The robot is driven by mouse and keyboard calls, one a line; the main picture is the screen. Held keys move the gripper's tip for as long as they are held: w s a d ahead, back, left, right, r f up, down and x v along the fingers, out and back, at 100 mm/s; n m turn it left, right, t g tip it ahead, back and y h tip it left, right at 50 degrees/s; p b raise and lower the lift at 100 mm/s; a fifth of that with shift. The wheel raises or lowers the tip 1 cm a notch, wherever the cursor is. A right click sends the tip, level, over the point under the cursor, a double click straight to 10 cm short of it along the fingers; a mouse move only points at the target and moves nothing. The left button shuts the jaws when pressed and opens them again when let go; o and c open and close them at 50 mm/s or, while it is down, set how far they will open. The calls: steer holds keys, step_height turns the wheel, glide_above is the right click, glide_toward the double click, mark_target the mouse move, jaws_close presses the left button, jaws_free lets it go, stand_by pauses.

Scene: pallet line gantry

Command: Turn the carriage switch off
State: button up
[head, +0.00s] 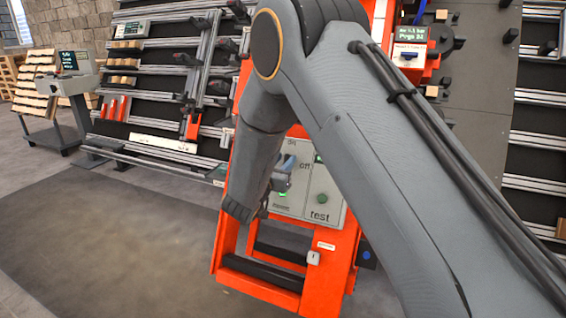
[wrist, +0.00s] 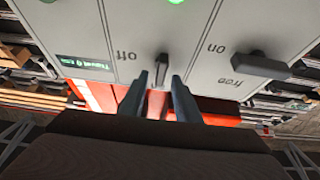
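The switch (wrist: 158,70) is a small dark knob on a grey control panel (wrist: 205,68), with "off" and "on" printed on either side of it. The wrist view shows the panel upside down. The knob looks roughly upright in that view; which label it is set to I cannot tell. My gripper (wrist: 159,80) is open, with one dark finger on each side of the knob and a visible gap to it. In the head view the panel (head: 332,187) is partly hidden by my arm, and the switch and fingertips are not clear there.
A black lever (wrist: 260,66) labelled "free" sits beside the switch on the panel. A small green display (wrist: 85,67) is on the other side. Green lamps light the panel. The orange frame (head: 262,276) carries the panel. Grey floor (head: 110,235) at left is clear.

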jaws_close()
steer(key=shift+n+p, duration=0.4)
steer(key=n+y+p, duration=0.2)
steer(key=n+p, duration=0.1)
steer(key=shift+r, duration=0.15)
steer(key=n+y+p, duration=0.1)
steer(key=n+p, duration=0.1)
steer(key=n+y+p, duration=0.1)
steer(key=n+p, duration=0.1)
steer(key=n, duration=0.1)
steer(key=shift+y, duration=0.4)
steer(key=n+g+y+p, duration=0.1)
steer(key=n+p, duration=0.1)
steer(key=n, duration=0.1)
steer(key=n+y+p, duration=0.2)
steer(key=n+p, duration=0.1)
steer(key=n, duration=0.1)
steer(key=shift+a+n+g, duration=0.15)
steer(key=shift+n+g, duration=0.15)
steer(key=shift+g, duration=0.1)
steer(key=n+p, duration=0.1)
steer(key=n+g, duration=0.1)
steer(key=n, duration=0.1)
steer(key=n+g+y+p, duration=0.1)
steer(key=shift+a+f+n+p, duration=0.1)
steer(key=shift+f+n+p, duration=0.2)
steer(key=shift+n+p, duration=0.1)
